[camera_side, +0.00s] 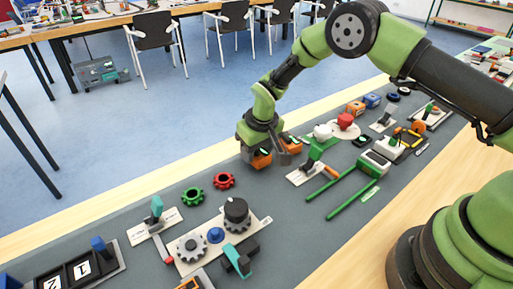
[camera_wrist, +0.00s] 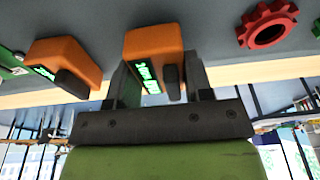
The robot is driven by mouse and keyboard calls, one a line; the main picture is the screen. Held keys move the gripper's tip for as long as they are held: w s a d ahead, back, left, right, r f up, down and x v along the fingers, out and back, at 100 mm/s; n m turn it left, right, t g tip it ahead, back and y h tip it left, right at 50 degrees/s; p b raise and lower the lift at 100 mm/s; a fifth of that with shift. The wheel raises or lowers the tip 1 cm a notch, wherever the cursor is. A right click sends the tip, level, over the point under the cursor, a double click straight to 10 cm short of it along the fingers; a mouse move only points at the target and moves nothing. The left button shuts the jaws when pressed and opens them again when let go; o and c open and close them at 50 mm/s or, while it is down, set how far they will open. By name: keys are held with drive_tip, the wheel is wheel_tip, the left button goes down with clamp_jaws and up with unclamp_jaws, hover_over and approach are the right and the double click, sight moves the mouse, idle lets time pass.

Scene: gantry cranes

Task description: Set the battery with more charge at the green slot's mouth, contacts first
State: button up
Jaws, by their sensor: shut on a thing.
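My gripper (camera_side: 268,148) is low over the grey mat. It is shut on an orange battery (camera_side: 260,161), which also shows between the fingers in the wrist view (camera_wrist: 153,42). This battery has a dark block at its end and a lit green display, too small and turned to read surely. A second orange battery (camera_wrist: 68,55) lies to the left in the wrist view, also with a green display, and shows partly behind my gripper in the side view. Two green rails (camera_side: 331,187) lie on the mat right of my gripper, before a white-and-green block (camera_side: 374,163); I cannot tell its slot's mouth.
Red (camera_side: 224,180) and green (camera_side: 193,195) gears lie front left. A plate with grey gears (camera_side: 193,246) is nearer.

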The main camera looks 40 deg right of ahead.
drive_tip(key=shift+f, duration=0.4)
idle(0.3)
drive_tip(key=o, duration=0.9)
drive_tip(key=shift+o, duration=0.2)
drive_tip(key=shift+r, duration=0.1)
drive_tip(key=shift+r, duration=3.4)
